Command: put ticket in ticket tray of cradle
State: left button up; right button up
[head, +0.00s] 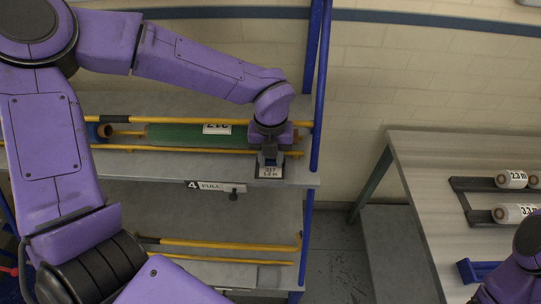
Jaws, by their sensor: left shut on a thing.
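My left gripper (270,158) points down at the right end of the upper rack shelf, shut on a small white ticket (270,172). The ticket's print looks like "317" and "1.8 m". Behind the gripper a green roll (190,136) lies between two yellow rails, with an upside-down white label (217,128) on it. The gripper hides the roll's right end. I cannot tell whether the ticket touches the shelf edge. No part is clearly recognisable as the ticket tray of a cradle. Of my right arm, only a purple part shows at the lower right; its gripper is out of view.
A blue-post rack (318,90) carries a plate marked "4 FULL" (215,186) on its front edge. A lower shelf (220,215) has yellow rails. At right, a grey table (420,175) holds white rolls (511,179) on dark holders and a blue part (474,271).

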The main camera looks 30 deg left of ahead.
aim_at(269, 162)
pick_arm(q)
jog(key=shift+f, duration=0.15)
jog(key=o, duration=0.7)
jog(key=shift+s, duration=0.1)
jog(key=shift+r, duration=0.45)
notch_tip(269, 162, up, 12)
jog(key=shift+f+b, duration=0.2)
jog(key=shift+b, duration=0.45)
jog(key=shift+s+a+f, duration=0.1)
